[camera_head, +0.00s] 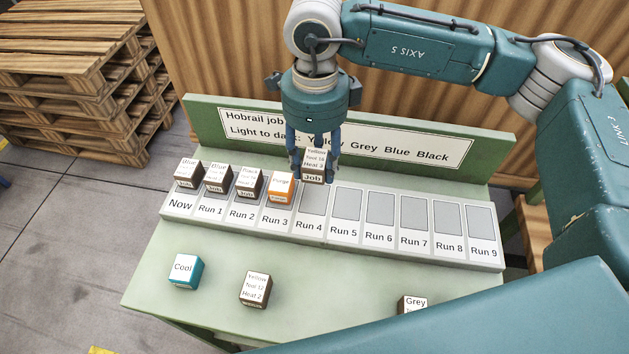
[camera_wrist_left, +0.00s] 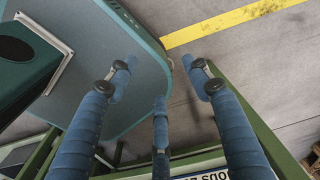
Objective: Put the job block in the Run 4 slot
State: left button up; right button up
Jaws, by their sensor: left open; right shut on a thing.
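The job block (camera_head: 314,167) is dark brown with white labels reading Yellow, Tool 12, Heat 3 and Job. In the head view my right gripper (camera_head: 315,158) is shut on it, fingers pointing down. The block appears at the back edge of the Run 4 slot (camera_head: 313,204), which shows as a bare grey recess; its exact height is hard to tell. My left gripper (camera_wrist_left: 160,80) is open and empty in the left wrist view, away from the blocks.
Blocks stand in Now (camera_head: 188,174), Run 1 (camera_head: 219,179) and Run 2 (camera_head: 249,183); an orange Purge block (camera_head: 281,189) fills Run 3. Run 5 (camera_head: 347,205) to Run 9 are bare. Cool (camera_head: 184,270), Yellow (camera_head: 255,289) and Grey (camera_head: 412,304) blocks lie in front. A sign board (camera_head: 486,152) stands behind.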

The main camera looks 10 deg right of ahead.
jog(key=p, duration=0.1)
send_over(315, 198)
notch_tip(315, 198, down, 5)
jog(key=shift+r, duration=0.1)
notch_tip(315, 198, down, 4)
jog(key=shift+r+p, duration=0.25)
jog(key=shift+p, duration=0.4)
jog(key=shift+f, duration=0.45)
jog(key=o, duration=0.8)
pick_arm(q)
jog(key=shift+w+r, duration=0.95)
jog(key=shift+r, duration=0.3)
pick_arm(e)
jog(key=shift+o, duration=0.5)
pick_arm(q)
jog(key=shift+r, duration=0.1)
